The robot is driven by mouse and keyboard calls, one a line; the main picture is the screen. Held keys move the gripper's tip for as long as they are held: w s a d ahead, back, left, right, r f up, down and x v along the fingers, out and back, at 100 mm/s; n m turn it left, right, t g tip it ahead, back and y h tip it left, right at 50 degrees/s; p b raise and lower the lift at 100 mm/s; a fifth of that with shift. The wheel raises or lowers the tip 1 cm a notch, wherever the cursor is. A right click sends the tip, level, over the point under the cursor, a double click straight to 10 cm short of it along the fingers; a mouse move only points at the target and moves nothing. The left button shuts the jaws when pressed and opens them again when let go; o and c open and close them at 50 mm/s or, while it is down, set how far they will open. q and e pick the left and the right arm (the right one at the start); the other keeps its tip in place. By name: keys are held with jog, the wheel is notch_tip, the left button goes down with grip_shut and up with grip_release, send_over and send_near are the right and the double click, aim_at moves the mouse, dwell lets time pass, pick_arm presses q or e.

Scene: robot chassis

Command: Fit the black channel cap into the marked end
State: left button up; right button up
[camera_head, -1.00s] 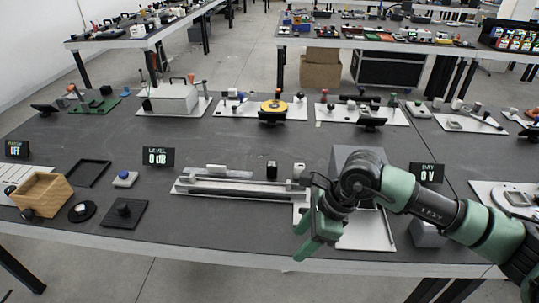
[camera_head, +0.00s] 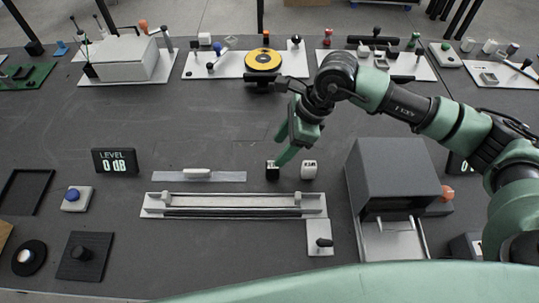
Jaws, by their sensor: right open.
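The black channel cap (camera_head: 272,172) is a small dark block with a light top, standing on the dark table behind the channel. My right gripper (camera_head: 281,152) is open, its green fingers pointing down just behind and above the black cap. One fingertip looks close to the cap; I cannot tell whether it touches. A similar white cap (camera_head: 309,169) stands just to its right. The long channel (camera_head: 233,212) lies on a white base, with a raised grey block near each end. I cannot make out which end is marked. My left gripper is not in view.
A clear strip with a white handle (camera_head: 197,174) lies behind the channel. A white plate with a black lever (camera_head: 319,240) adjoins its right end. A grey box (camera_head: 395,178) stands to the right. A level display (camera_head: 115,161) stands at left. The table's middle is clear.

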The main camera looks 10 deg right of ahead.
aim_at(273, 170)
jog(key=shift+s+a+f, duration=0.15)
jog(key=shift+a+f, duration=0.05)
jog(key=shift+f, duration=0.2)
jog(key=shift+s+a+f, duration=0.15)
jog(key=shift+a+f, duration=0.05)
jog(key=shift+f, duration=0.2)
jog(key=x, duration=0.1)
jog(key=p+x, duration=0.1)
jog(key=x, duration=0.1)
jog(key=p+x, duration=0.1)
jog(key=shift+s+f, duration=0.25)
jog(key=shift+f, duration=0.3)
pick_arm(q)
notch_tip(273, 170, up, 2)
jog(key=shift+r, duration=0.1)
pick_arm(e)
grip_shut()
